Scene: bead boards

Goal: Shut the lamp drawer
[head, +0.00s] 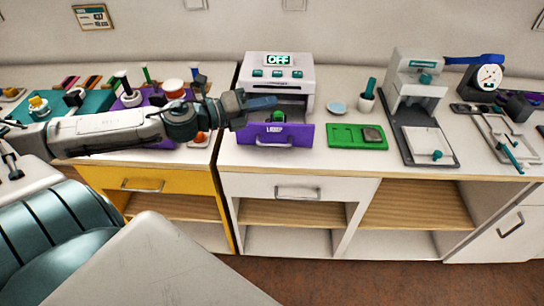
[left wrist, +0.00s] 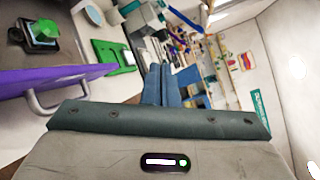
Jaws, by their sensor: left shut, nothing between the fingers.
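The lamp machine (head: 302,82) is a pale box with a display reading OFF and several teal buttons. Its purple-fronted lamp drawer (head: 300,135) is pulled out toward me at the box's foot. A small green item (head: 279,116) sits in the drawer; it also shows in the left wrist view (left wrist: 44,30). My left gripper (head: 274,102) is shut and empty, just above the drawer front in the head view. In the left wrist view its blue fingers (left wrist: 161,84) are together, beside the purple front (left wrist: 60,78) and its handle (left wrist: 40,105). My right gripper is not in view.
A green tray (head: 343,143) lies right of the drawer, with a small pale dish (head: 337,107) and a cup (head: 366,103) behind it. A grey-white press (head: 415,90) stands farther right. Crowded bead boards (head: 105,100) fill the left counter beneath my arm.

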